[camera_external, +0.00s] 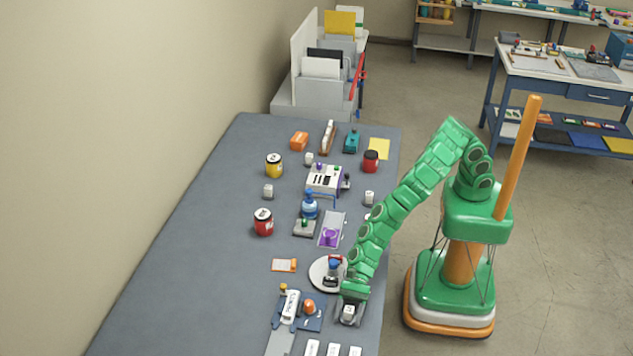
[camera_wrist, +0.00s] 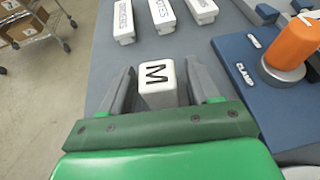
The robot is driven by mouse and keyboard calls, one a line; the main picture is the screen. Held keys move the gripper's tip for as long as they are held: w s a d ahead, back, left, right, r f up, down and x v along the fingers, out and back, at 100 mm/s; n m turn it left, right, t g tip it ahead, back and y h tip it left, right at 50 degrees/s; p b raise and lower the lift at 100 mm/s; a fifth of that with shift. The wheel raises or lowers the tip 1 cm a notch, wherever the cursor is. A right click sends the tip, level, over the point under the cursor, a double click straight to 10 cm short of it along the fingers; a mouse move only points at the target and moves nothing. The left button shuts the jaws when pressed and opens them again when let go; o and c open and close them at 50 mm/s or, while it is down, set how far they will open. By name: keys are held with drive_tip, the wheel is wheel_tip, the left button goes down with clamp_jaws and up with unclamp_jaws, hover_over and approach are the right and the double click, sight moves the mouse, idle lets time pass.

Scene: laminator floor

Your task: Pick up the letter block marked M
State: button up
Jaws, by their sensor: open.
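The letter block marked M (camera_wrist: 158,79) is a white cube with a black M on its top face. In the wrist view it stands between the two grey fingers of my gripper (camera_wrist: 160,88). The fingers are open, with a small gap on each side of the block. In the external view my gripper (camera_external: 350,311) is low over the front right part of the grey table, around the small white block (camera_external: 348,312). The letter cannot be read in that view.
White labelled blocks (camera_wrist: 162,14) lie beyond the M block. A blue board (camera_wrist: 262,78) with an orange knob (camera_wrist: 292,46) is close on the right. A white round plate (camera_external: 318,274) lies behind my gripper. The table's left side (camera_external: 180,270) is clear.

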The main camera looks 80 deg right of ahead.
drive_tip(key=shift+w+a+f, duration=0.1)
drive_tip(key=shift+a+f, duration=0.1)
drive_tip(key=shift+a, duration=0.5)
drive_tip(key=shift+f, duration=0.1)
clamp_jaws()
